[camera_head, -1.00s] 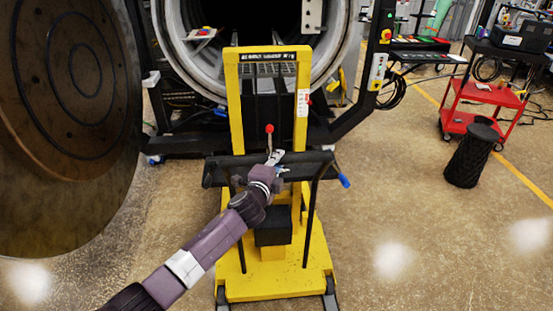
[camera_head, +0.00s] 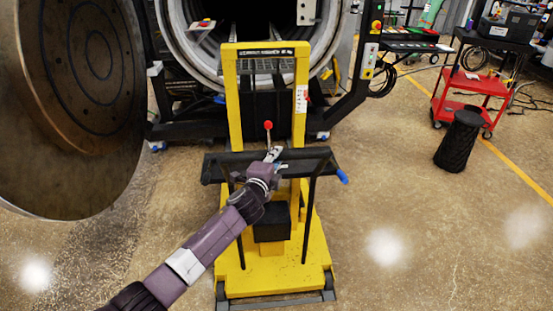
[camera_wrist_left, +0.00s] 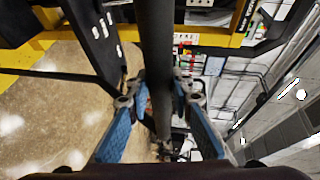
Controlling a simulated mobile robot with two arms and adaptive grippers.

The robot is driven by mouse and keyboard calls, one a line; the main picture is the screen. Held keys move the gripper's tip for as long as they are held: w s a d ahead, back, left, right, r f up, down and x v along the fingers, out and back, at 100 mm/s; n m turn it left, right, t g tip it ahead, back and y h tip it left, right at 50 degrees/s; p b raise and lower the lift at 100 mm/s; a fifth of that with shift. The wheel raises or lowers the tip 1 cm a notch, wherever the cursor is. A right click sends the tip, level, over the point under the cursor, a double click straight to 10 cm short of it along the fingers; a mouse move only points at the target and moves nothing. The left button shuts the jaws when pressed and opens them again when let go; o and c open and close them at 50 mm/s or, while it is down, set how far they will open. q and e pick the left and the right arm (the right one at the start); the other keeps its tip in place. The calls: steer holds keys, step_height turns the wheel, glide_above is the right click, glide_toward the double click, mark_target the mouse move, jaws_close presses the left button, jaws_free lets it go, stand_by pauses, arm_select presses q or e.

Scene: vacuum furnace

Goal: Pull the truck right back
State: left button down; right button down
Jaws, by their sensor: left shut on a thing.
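The yellow lift truck (camera_head: 232,110) stands upright in the middle of the head view, with its mast facing the furnace. Its black handle bar (camera_head: 222,170) runs across at mid height, and a red-knobbed lever (camera_head: 268,126) rises just behind it. My left gripper (camera_head: 272,156) is on the bar near its middle. In the left wrist view the dark bar (camera_wrist_left: 156,60) runs between the two blue-padded fingers (camera_wrist_left: 157,110), which are shut on it. My right gripper is not in view.
The round furnace opening (camera_head: 250,20) is behind the truck. Its big open door (camera_head: 80,90) fills the left side. A red cart (camera_head: 470,105) and a black bin (camera_head: 459,140) stand at the right. The floor (camera_head: 400,220) right of the truck is clear.

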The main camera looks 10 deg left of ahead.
arm_select(q)
steer(key=shift+w, duration=0.1)
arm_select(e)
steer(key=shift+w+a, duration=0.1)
arm_select(q)
steer(key=c, duration=1.7)
jaws_free()
steer(key=shift+d, duration=0.1)
steer(key=v, duration=1.2)
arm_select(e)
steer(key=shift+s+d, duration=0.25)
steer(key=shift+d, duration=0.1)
arm_select(q)
steer(key=shift+f, duration=0.1)
